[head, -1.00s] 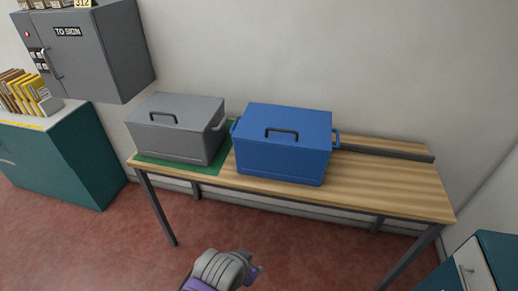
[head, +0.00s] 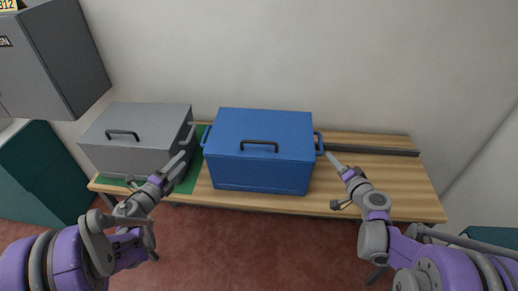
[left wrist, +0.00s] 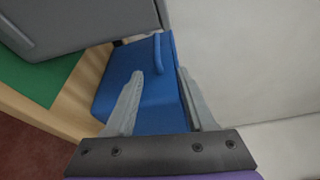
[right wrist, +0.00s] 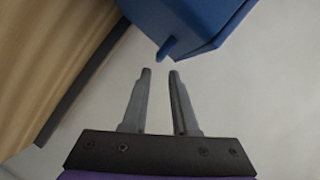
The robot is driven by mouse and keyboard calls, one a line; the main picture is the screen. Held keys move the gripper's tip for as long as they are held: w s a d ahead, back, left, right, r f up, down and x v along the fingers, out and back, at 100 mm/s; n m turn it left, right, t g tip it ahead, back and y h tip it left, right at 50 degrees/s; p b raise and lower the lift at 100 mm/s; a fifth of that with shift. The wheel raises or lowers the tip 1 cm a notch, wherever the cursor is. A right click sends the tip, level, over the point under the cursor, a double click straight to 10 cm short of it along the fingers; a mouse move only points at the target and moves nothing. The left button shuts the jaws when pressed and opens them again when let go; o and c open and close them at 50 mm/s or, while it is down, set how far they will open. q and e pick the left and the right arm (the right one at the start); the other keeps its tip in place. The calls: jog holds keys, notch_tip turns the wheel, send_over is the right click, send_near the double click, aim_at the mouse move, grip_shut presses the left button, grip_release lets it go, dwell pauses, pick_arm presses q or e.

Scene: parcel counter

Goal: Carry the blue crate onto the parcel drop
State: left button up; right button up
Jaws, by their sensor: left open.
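The blue crate (head: 262,170) stands upright on the wooden table, with a dark handle on its front and blue side handles at left and right. It also shows in the left wrist view (left wrist: 112,82) and the right wrist view (right wrist: 190,18). My left gripper (head: 181,162) is open and empty, left of the crate and in front of the grey crate's right side. My right gripper (head: 333,160) is open and empty, just right of the crate's right side handle (head: 319,144). In the right wrist view that handle lies just beyond the fingertips, apart from them.
A grey crate (head: 135,150) stands close left of the blue crate on a green mat (head: 190,178). The wooden table (head: 385,178) is clear on the right, with a dark rail (head: 385,151) along its back. A grey cabinet (head: 60,55) hangs at upper left.

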aim_at(321, 142)
jog(key=x, duration=1.1)
jog(key=shift+w+d+r, duration=0.1)
jog(key=shift+w+d, duration=0.1)
jog(key=shift+w, duration=0.15)
pick_arm(q)
jog(key=x, duration=1.1)
jog(key=shift+d+f+m+h, duration=0.2)
jog(key=shift+f+m+h, duration=0.1)
jog(key=shift+c, duration=0.3)
pick_arm(e)
jog(key=shift+c, duration=0.3)
pick_arm(q)
jog(key=c, duration=0.5)
pick_arm(e)
grip_shut()
pick_arm(q)
grip_shut()
pick_arm(e)
jog(key=shift+r, duration=0.1)
